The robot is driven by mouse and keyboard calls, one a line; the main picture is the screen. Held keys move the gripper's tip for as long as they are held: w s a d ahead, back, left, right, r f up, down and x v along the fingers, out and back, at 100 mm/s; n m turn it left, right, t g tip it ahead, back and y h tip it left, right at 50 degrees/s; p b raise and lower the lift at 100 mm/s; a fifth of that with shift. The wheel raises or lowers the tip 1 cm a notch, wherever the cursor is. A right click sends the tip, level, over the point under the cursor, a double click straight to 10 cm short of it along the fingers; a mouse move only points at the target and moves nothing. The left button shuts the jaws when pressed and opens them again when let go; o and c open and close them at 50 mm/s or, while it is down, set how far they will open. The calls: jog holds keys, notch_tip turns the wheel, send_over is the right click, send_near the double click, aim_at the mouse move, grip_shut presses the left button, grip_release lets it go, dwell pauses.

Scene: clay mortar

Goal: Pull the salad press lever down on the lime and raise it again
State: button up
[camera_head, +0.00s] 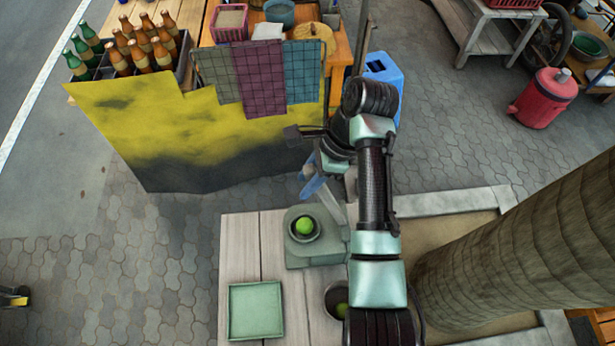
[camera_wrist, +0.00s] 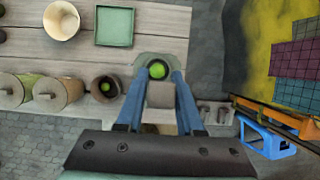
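The grey-green salad press (camera_head: 311,253) stands on the wooden table, with a green lime (camera_head: 305,226) in its round cup. In the wrist view the press (camera_wrist: 160,95) and the lime (camera_wrist: 157,70) show between my fingers. My gripper (camera_head: 312,184) hangs above the back of the press; it also shows in the wrist view (camera_wrist: 163,80). Its two blue fingers are apart, with nothing visibly clamped.
A green square tray (camera_head: 255,311) lies at the table's front left. A dark bowl (camera_wrist: 95,92) with another lime stands beside the press. A pale cup (camera_wrist: 62,20) and two lidded jars (camera_wrist: 55,95) stand farther along. A stall with bottles (camera_head: 145,48) is behind; a thick trunk (camera_head: 530,240) is right.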

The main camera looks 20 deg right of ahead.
grip_shut()
dwell(1.1)
